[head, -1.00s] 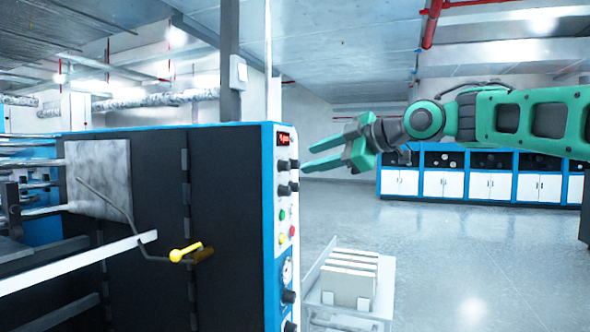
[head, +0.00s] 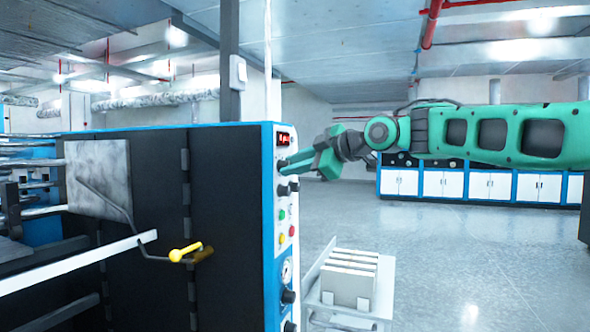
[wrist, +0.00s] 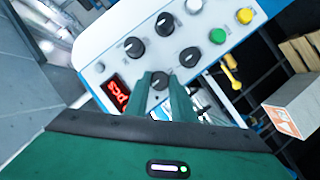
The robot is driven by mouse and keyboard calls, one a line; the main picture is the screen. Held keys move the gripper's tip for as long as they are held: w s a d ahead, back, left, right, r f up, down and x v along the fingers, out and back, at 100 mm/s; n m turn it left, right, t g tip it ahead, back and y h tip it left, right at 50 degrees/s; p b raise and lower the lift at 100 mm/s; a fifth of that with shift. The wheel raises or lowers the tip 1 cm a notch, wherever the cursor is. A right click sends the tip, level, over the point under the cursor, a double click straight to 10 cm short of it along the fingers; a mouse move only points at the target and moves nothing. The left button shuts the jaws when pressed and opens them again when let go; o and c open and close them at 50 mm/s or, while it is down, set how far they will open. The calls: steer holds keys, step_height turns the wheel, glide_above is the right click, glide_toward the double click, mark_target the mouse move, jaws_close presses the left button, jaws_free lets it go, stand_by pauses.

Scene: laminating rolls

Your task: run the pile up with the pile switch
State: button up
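The machine's control panel carries a column of black knobs, a red-lit display (head: 283,139) and coloured buttons. In the head view my gripper (head: 284,166) reaches in from the right, its fingertips at the upper knobs just below the display. In the wrist view my gripper's two green fingers (wrist: 160,92) point at the panel, with a small black knob (wrist: 160,80) between their tips. The fingers are a little apart; I cannot tell whether they touch or grip this knob. No readable label shows which knob is the pile switch.
Other black knobs (wrist: 134,47) sit close by, with a green button (wrist: 217,36) and a yellow one (wrist: 245,15). A yellow-handled crank (head: 186,252) sticks out of the machine's side. A cart (head: 322,296) with pale stacks stands right of the panel. Open floor lies beyond.

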jaws_close()
